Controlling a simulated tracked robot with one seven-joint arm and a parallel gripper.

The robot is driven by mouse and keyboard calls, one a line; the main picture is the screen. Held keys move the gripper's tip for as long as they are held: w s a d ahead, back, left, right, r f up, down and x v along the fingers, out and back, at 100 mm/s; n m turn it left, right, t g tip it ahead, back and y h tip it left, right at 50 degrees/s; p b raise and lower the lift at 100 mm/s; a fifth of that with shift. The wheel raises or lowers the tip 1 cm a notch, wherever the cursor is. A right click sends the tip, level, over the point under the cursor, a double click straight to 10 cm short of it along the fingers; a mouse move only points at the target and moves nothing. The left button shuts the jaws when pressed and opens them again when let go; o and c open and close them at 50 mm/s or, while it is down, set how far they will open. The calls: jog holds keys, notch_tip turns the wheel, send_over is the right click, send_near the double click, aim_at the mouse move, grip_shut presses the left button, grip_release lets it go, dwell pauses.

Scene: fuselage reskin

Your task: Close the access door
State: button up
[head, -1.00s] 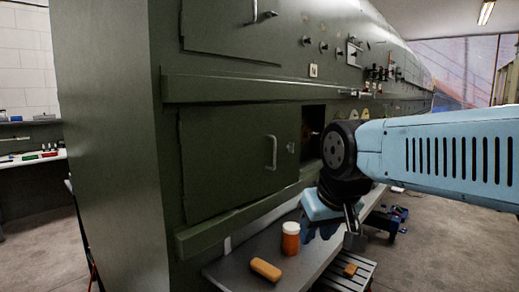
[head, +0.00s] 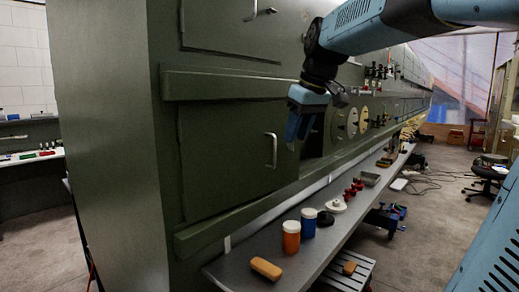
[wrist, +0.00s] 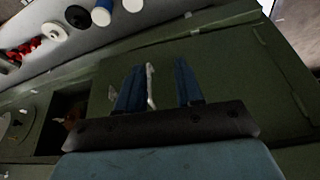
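The access door (head: 225,165) is a dark green panel between two rails on the green fuselage side. It stands partly open, with a dark opening (head: 313,138) at its right edge. Its pale upright handle (head: 271,151) is near that edge. In the head view my gripper (head: 296,138) points down in front of the door's right edge, right of the handle. In the wrist view my gripper (wrist: 160,66) is open, and the handle (wrist: 151,86) shows between its fingers, close to the left one. I cannot tell whether they touch. The opening (wrist: 64,118) shows at left there.
A grey shelf (head: 240,268) runs below the door, holding an orange block (head: 266,268), an orange jar (head: 291,238), a blue jar (head: 308,223) and several smaller things. Another green panel with a handle is above.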

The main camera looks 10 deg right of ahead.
aim_at(274, 164)
jog(key=w+d+r+n+y, duration=0.1)
jog(key=w+d+r+n, duration=0.15)
jog(key=w+r, duration=0.45)
jog(key=shift+n+g, duration=0.3)
jog(key=shift+n, duration=0.05)
jog(key=x, duration=0.5)
jog(key=w+x, duration=0.1)
jog(key=x, duration=1)
jog(key=shift+w+a+r, duration=0.15)
jog(key=shift+a+r, duration=0.05)
jog(key=shift+r, duration=0.05)
grip_shut()
